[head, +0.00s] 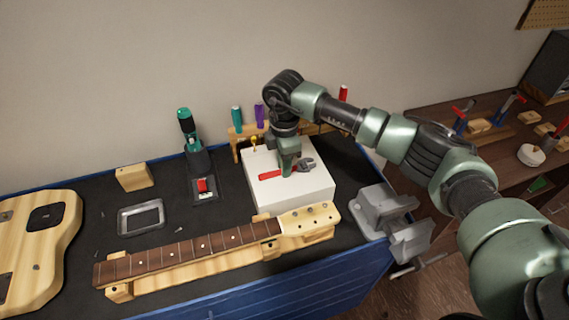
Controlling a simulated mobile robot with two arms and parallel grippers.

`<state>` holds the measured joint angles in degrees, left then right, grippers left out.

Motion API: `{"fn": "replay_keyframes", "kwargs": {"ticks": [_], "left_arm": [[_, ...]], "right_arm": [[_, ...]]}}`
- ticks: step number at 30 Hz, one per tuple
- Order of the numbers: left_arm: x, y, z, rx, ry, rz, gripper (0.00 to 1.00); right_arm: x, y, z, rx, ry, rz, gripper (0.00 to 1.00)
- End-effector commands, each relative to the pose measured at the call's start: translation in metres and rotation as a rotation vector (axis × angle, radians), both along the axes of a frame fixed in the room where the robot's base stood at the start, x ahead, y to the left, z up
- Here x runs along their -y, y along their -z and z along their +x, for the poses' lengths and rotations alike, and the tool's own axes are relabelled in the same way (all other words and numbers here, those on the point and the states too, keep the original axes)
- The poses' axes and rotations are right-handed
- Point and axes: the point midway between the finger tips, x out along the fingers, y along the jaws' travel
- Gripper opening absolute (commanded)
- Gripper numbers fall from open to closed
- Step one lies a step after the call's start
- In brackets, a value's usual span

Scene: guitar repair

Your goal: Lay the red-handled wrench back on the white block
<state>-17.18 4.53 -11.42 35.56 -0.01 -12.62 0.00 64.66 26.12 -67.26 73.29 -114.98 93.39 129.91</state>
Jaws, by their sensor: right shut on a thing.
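The red-handled wrench (305,165) is over the top of the white block (308,193), with its red handle to the left and its grey head to the right. My right gripper (286,172) points down and is shut on the wrench near its middle. The gripper hides part of the wrench. I cannot tell whether the wrench touches the block's top or is slightly above it. My left gripper is not in view.
A guitar neck (200,248) lies on wooden supports in front of the block. A grey vise (385,210) is at the bench's right edge. A metal tray (141,218), a wooden block (134,177) and a green-handled tool (190,135) are left. A screwdriver rack (240,135) stands behind.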

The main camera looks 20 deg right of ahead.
Motion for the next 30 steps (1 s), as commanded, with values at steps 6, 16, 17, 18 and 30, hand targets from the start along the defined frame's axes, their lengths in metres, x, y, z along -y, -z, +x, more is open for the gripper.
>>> {"fn": "replay_keyframes", "kwargs": {"ticks": [6,16,17,18,30], "left_arm": [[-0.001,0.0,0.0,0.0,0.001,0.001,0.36],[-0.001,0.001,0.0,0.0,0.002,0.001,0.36],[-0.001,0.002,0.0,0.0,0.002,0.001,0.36],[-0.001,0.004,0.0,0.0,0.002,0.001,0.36],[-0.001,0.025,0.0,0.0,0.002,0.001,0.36]], "right_arm": [[0.0,0.0,0.0,0.0,0.0,0.0,0.41],[0.0,-0.002,0.0,0.0,0.0,0.0,0.41],[0.0,-0.003,0.0,0.001,0.0,0.0,0.41],[0.0,-0.007,0.001,0.001,0.0,0.001,0.41],[0.0,-0.067,0.001,0.003,0.0,0.0,0.41]]}}
